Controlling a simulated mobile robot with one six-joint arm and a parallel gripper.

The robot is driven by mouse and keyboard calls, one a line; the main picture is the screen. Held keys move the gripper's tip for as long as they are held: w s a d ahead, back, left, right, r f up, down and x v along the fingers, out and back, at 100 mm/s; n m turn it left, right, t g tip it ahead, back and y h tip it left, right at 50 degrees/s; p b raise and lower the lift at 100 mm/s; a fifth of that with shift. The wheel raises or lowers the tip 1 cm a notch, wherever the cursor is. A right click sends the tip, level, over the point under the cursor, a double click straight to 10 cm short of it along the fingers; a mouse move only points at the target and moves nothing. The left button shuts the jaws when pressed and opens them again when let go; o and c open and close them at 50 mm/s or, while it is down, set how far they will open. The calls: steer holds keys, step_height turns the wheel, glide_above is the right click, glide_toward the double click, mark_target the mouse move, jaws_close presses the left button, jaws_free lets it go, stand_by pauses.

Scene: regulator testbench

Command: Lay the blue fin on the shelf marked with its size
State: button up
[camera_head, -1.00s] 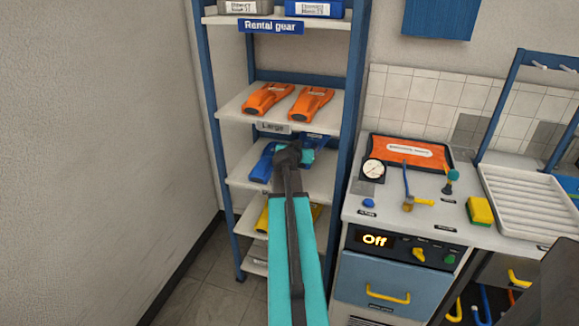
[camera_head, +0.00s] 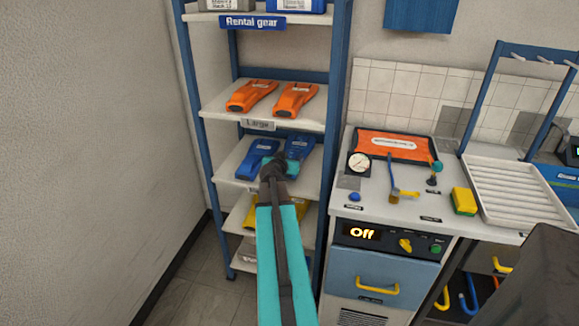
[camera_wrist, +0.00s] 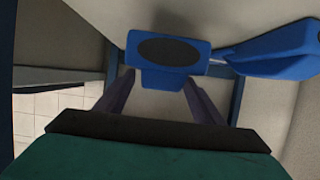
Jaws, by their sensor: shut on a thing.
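My gripper (camera_head: 279,170) is shut on a blue fin (camera_head: 299,146), the right one of two in the head view. In the wrist view, this held fin (camera_wrist: 167,52) shows its dark oval opening between my fingers (camera_wrist: 160,92). It is over the middle shelf (camera_head: 229,166); I cannot tell whether it touches the board. Another blue fin (camera_head: 257,160) lies to its left on that shelf and shows at right in the wrist view (camera_wrist: 275,50). My gripper partly covers this shelf's front label, which is unreadable.
Orange fins (camera_head: 273,97) lie on the shelf above, labelled Large (camera_head: 258,124). Yellow fins (camera_head: 290,213) lie below, partly hidden by my arm. Blue rack posts (camera_head: 334,130) flank the shelves. A workbench (camera_head: 350,215) with gauge and tools stands at right.

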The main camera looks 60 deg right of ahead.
steer(key=shift+f, duration=1.85)
steer(key=o, duration=1.4)
steer(key=shift+o, duration=0.2)
steer(key=shift+b+v, duration=0.9)
steer(key=shift+v, duration=3.6)
steer(key=shift+a+r+p, duration=0.1)
steer(key=shift+r+p, duration=0.15)
steer(key=shift+p, duration=0.8)
steer(key=shift+s+a+r+p, duration=0.1)
steer(key=shift+a+p, duration=0.05)
steer(key=shift+p, duration=0.45)
